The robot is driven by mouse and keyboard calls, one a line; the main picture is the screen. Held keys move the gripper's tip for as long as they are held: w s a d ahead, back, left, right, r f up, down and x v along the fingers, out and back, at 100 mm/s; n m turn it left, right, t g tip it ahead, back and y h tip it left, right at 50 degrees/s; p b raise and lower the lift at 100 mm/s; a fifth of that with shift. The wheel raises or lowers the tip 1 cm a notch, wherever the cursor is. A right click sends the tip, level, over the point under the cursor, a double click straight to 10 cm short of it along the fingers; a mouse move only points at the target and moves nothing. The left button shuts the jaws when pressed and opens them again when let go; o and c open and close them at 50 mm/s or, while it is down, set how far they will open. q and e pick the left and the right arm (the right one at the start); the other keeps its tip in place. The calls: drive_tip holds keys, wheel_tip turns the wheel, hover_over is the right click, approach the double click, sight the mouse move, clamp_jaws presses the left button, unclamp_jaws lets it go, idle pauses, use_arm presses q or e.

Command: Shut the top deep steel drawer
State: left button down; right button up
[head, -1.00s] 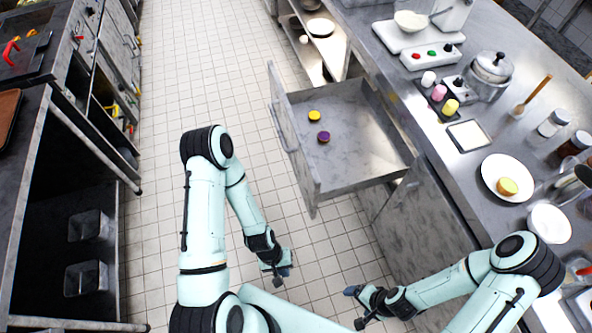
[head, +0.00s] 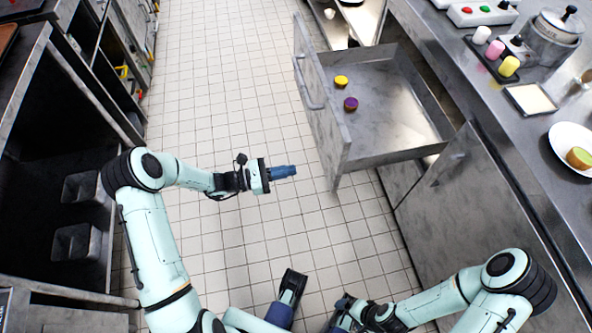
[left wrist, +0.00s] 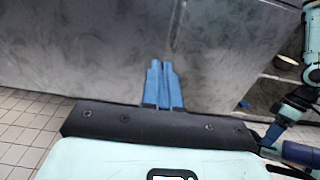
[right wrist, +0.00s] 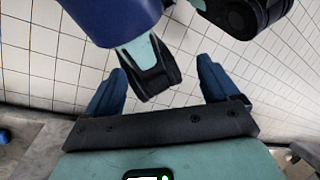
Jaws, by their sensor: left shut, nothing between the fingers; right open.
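The top deep steel drawer (head: 395,105) stands pulled out from the counter in the head view, its front panel (head: 322,95) and bar handle (head: 308,85) facing left. A yellow round item (head: 341,82) and a purple-topped one (head: 351,104) lie inside it. My left gripper (head: 290,171) is shut and empty, to the left of the drawer front's near end, pointing at it. In the left wrist view its fingers (left wrist: 163,85) point at a grey steel face (left wrist: 90,45); contact cannot be told. My right gripper (right wrist: 160,90) is open and empty, low near the cabinet.
The counter (head: 470,85) on the right holds a plate (head: 573,140), a pot (head: 550,40) and a small tray (head: 530,98). A dark shelf unit with steel bins (head: 85,188) stands on the left.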

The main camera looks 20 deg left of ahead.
sight(337, 162)
use_arm(q)
drive_tip(key=b+x, duration=0.1)
drive_tip(key=x, duration=1.1)
drive_tip(key=shift+d, duration=0.1)
use_arm(e)
drive_tip(key=shift+w+d+f, duration=0.2)
drive_tip(key=shift+w+f, duration=0.25)
drive_tip(key=shift+f, duration=0.2)
